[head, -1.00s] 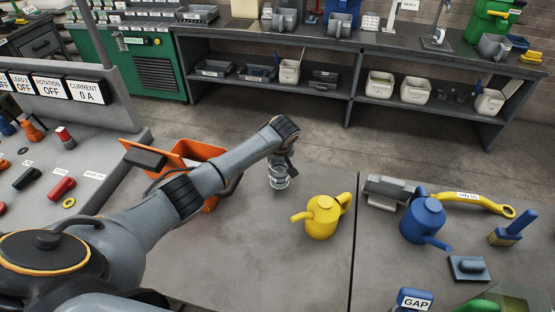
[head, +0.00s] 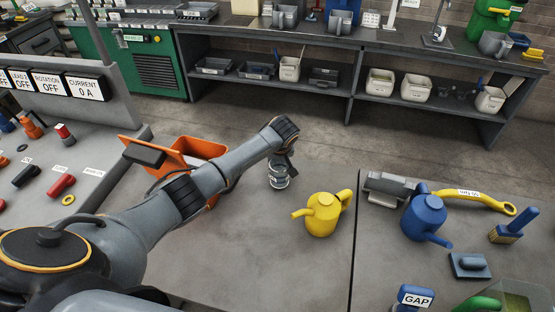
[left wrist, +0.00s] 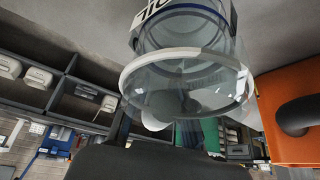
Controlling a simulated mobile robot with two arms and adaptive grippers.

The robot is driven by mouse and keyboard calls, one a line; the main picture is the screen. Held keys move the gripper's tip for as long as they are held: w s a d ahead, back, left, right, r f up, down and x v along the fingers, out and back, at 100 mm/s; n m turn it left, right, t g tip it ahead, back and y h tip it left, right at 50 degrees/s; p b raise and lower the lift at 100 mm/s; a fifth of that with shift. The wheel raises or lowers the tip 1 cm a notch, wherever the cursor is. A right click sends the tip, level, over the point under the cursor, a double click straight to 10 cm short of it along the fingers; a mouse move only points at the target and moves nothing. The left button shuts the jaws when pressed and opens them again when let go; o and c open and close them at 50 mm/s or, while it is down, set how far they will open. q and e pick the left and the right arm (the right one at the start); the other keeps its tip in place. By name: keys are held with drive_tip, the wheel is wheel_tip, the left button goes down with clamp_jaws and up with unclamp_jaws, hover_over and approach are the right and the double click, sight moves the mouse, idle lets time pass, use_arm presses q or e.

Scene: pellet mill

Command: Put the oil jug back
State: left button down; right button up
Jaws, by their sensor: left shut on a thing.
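The oil jug (head: 279,176) is a small clear vessel near the back edge of the bench, right of the orange box. In the left wrist view the clear jug (left wrist: 190,85) fills the upper middle, with a pale rim and a partly cut-off black-and-white label. My left gripper (head: 284,160) is shut on the jug, and the forearm hides part of the grip. I cannot tell whether the jug's base touches the bench. My right gripper is not in view.
An open orange box (head: 205,149) stands just left of the jug. A yellow can (head: 322,215) stands to the right, with a blue can (head: 424,217), a yellow wrench (head: 475,197) and a brush (head: 508,228) beyond. Bare bench (head: 245,245) lies in front.

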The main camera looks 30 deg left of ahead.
use_arm(q)
drive_tip(key=shift+f, duration=0.1)
drive_tip(key=shift+f, duration=0.55)
drive_tip(key=shift+f, duration=0.1)
idle(0.3)
unclamp_jaws()
idle(0.5)
idle(0.4)
